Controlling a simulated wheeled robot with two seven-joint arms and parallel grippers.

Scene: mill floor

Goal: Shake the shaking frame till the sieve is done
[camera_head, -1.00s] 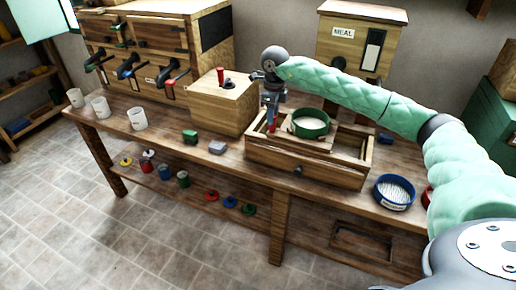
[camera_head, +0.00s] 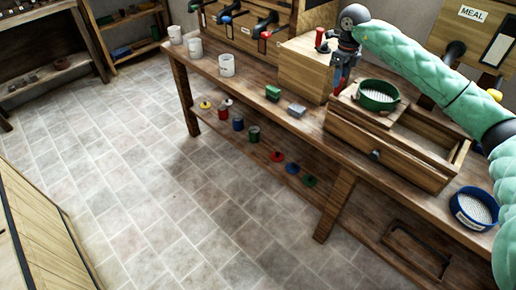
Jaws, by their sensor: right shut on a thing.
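The green-rimmed sieve (camera_head: 378,98), with pale mesh or contents, sits on the wooden shaking frame (camera_head: 362,114), near the left end of an open wooden box (camera_head: 390,150). My right gripper (camera_head: 338,86) points down at the left end of the frame. It is shut on a part of the frame there, and its fingers hide what they hold. Whether anything is left in the sieve is too small to tell. My left gripper is not in view.
A blue-rimmed sieve (camera_head: 474,210) stands right of the box. A wooden block with a red knob (camera_head: 308,70) stands behind left. The floor in front is clear.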

